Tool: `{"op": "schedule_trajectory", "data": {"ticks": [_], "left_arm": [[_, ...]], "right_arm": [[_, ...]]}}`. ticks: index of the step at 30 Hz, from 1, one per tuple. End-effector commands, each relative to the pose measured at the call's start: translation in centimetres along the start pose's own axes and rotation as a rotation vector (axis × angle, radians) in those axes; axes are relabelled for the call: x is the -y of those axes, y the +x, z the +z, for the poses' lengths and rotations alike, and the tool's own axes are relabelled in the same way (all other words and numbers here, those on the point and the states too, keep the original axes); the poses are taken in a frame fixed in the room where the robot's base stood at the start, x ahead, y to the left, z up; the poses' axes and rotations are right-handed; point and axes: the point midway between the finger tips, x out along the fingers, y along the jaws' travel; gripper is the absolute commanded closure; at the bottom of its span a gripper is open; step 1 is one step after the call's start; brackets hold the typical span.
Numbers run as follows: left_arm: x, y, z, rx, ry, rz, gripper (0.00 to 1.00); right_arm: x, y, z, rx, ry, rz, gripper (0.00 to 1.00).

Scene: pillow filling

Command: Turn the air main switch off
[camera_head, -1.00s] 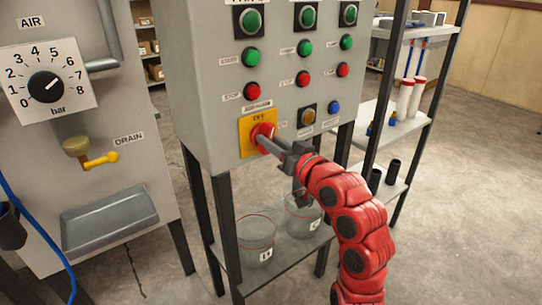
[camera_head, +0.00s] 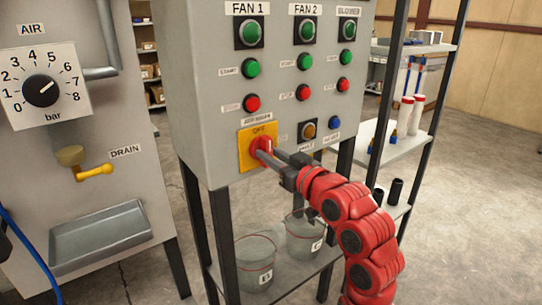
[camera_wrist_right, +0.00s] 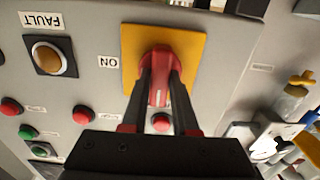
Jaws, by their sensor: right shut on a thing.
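The air main switch is a red knob (camera_head: 262,146) on a yellow plate (camera_head: 245,152), low on the left of the grey control panel. "OFF" is printed on the plate above the knob, and an "ON" label (camera_wrist_right: 108,62) shows beside the plate in the wrist view. My right gripper (camera_head: 274,156) is shut on the red knob, one finger on each side of it. In the wrist view, which is upside down, the fingers (camera_wrist_right: 160,95) flank the knob and its white mark points down the picture, toward the OFF side. My left gripper is not in view.
Green and red buttons (camera_head: 252,103) sit above the switch, with an amber lamp (camera_head: 308,131) and a blue button (camera_head: 334,122) to its right. The air dial (camera_head: 41,89) and yellow drain valve (camera_head: 95,171) are on the left cabinet. Buckets (camera_head: 255,262) stand on the shelf below.

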Motion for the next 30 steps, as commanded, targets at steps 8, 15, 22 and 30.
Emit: {"op": "schedule_trajectory", "data": {"ticks": [8,15,22,30], "left_arm": [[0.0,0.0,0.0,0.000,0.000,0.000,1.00],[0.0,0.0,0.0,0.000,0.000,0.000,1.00],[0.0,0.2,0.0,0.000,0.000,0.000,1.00],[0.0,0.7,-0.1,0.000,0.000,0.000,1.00]], "right_arm": [[0.0,0.0,0.1,0.001,0.000,0.000,0.43],[0.0,0.0,0.0,0.000,0.000,0.000,0.43],[-0.1,-2.2,-0.1,-0.004,0.000,0.002,0.43],[-0.2,-8.5,-0.1,-0.005,0.002,0.004,0.43]]}}
